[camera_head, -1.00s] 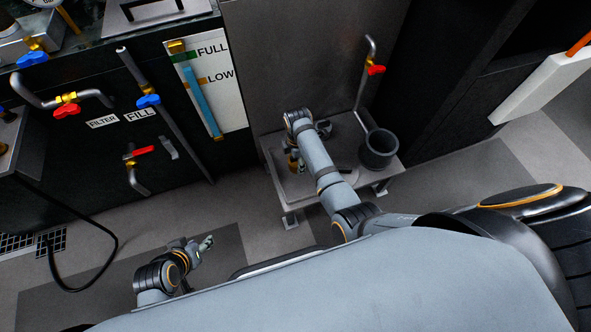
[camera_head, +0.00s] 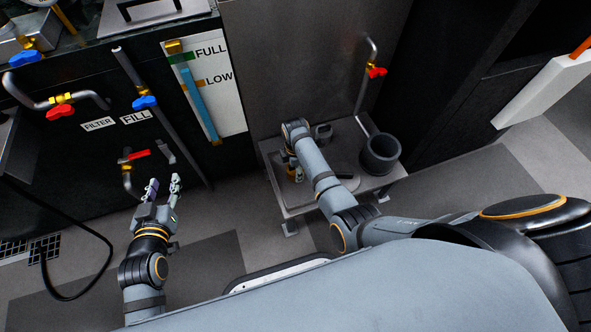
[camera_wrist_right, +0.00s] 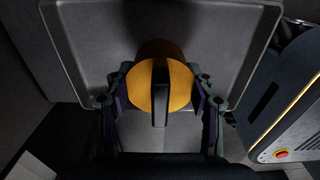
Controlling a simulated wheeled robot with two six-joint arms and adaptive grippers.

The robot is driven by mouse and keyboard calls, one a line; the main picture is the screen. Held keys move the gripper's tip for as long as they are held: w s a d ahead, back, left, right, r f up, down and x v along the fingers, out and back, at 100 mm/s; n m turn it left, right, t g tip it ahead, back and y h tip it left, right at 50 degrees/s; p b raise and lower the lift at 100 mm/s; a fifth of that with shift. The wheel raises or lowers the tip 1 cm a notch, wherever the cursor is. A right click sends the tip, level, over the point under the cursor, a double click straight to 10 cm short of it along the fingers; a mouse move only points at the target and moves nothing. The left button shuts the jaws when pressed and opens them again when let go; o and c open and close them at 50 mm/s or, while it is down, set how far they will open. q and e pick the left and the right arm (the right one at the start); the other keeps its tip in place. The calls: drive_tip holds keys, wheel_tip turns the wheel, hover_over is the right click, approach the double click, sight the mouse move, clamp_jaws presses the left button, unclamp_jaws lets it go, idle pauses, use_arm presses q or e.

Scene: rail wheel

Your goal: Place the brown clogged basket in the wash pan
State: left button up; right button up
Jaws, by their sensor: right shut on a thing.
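The basket (camera_wrist_right: 181,84) shows in the right wrist view as a round orange-brown body with a black bar-shaped handle. My right gripper (camera_wrist_right: 160,88) is shut on it, one finger on each side. The grey wash pan (camera_wrist_right: 88,45), with a raised rim, lies behind the basket in that view. Whether the basket touches its floor I cannot tell. In the head view the pan (camera_head: 346,158) sits on a low stand, and my right gripper (camera_head: 294,170) is over its left part, largely hidden by my arm. My left gripper (camera_head: 163,187) is open and empty, left of the stand.
A dark round pot (camera_head: 380,153) stands at the stand's right end. A small grey cup (camera_head: 323,132) is just behind my right wrist. A red-handled tap (camera_head: 375,71) hangs above. Pipes with a red valve (camera_head: 138,155) are beyond my left gripper. A black hose (camera_head: 95,235) lies at left.

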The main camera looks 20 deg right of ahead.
use_arm(q)
drive_tip(key=shift+w+r, duration=0.1)
drive_tip(key=shift+r, duration=0.1)
drive_tip(key=shift+r, duration=0.1)
use_arm(e)
drive_tip(key=shift+f, duration=0.1)
drive_tip(key=o, duration=1.3)
